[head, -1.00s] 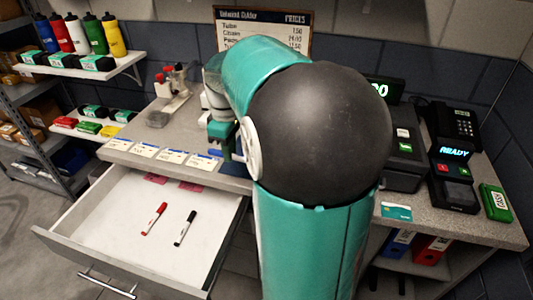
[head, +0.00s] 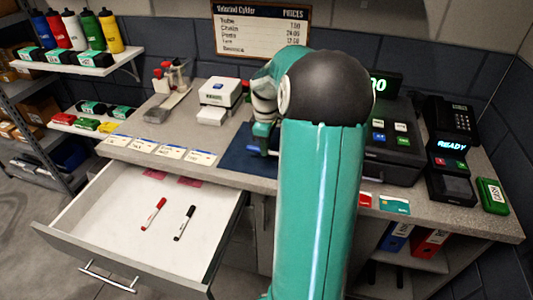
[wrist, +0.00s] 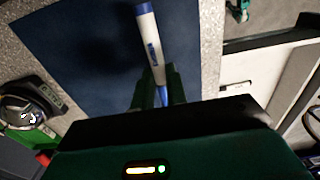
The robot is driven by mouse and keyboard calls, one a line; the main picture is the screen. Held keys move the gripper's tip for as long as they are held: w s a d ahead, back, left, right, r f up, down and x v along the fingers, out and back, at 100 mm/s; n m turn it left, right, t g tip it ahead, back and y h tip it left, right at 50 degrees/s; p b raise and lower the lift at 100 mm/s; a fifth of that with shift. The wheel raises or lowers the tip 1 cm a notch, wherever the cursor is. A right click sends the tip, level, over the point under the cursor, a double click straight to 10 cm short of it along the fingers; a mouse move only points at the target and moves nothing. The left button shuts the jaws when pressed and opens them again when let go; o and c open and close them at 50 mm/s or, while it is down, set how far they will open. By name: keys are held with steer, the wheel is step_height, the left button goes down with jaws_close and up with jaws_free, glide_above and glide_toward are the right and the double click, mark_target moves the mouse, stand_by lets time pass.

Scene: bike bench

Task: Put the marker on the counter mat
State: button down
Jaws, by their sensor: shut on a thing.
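A white marker with a blue cap (wrist: 149,35) is held between the fingers of my gripper (wrist: 157,88) in the wrist view. Its capped end points away from me and a blue tip shows between the fingers. Behind it lies the dark blue counter mat (wrist: 80,50). In the head view the mat (head: 238,163) lies on the counter, and my gripper (head: 258,147) is over it, partly hidden by my arm. I cannot tell whether the marker touches the mat.
An open drawer (head: 90,235) below the counter holds a red marker (head: 153,214) and a black marker (head: 185,223). A white printer-like box (head: 220,93) stands behind the mat's left side. A cash register (head: 393,150) and card reader (head: 450,175) stand to the right.

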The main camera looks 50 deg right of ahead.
steer(key=shift+d+f, duration=0.15)
steer(key=shift+f, duration=0.75)
steer(key=shift+d+f, duration=0.15)
steer(key=shift+f, duration=0.75)
steer(key=shift+f, duration=0.1)
steer(key=c, duration=1.4)
jaws_free()
step_height(320, 180, up, 12)
steer(key=shift+r, duration=0.2)
